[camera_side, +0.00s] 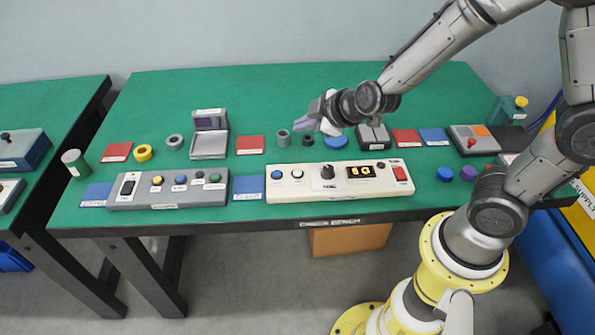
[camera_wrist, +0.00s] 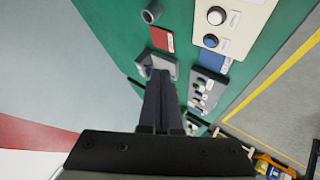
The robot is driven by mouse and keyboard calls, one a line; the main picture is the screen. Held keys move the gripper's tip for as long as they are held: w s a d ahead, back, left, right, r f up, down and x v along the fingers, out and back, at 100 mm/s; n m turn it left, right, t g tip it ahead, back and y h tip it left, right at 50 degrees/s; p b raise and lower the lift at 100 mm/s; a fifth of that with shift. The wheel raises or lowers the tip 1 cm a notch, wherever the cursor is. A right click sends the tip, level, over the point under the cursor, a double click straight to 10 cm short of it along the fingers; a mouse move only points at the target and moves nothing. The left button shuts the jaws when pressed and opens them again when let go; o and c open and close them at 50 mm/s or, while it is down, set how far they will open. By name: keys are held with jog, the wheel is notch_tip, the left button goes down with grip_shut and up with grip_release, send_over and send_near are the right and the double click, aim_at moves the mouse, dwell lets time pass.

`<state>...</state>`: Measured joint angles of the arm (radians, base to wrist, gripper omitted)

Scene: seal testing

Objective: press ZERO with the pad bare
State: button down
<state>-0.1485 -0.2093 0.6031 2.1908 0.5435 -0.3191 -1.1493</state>
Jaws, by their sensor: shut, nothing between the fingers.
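My gripper (camera_side: 300,124) is shut and empty, held in the air above the back middle of the green bench. Its dark fingers also fill the middle of the wrist view (camera_wrist: 160,90). A grey device with a raised head and a flat plate (camera_side: 209,143) stands at the back left; its plate looks bare. It shows partly behind the fingertips in the wrist view (camera_wrist: 148,62). The labels are too small to read, so I cannot tell which button is ZERO.
A grey panel (camera_side: 165,189) with several buttons stands at the front left. Grey ring (camera_side: 283,138), black ring (camera_side: 308,140) and blue disc (camera_side: 335,141) lie below my gripper. Red and blue mats lie around. A grey block device (camera_side: 372,138) stands to the right.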

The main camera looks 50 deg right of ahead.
aim_at(297, 173)
jog(key=shift+s+a+f, duration=0.15)
jog(key=shift+a+f, duration=0.05)
jog(key=shift+f, duration=0.25)
jog(key=shift+s+a+f, duration=0.1)
jog(key=shift+a+f, duration=0.05)
jog(key=shift+f, duration=0.3)
jog(key=shift+f, duration=0.1)
jog(key=shift+f, duration=4.3)
jog(key=shift+f, duration=0.1)
jog(key=shift+f, duration=0.3)
jog(key=shift+f, duration=0.4)
jog(key=shift+r, duration=0.85)
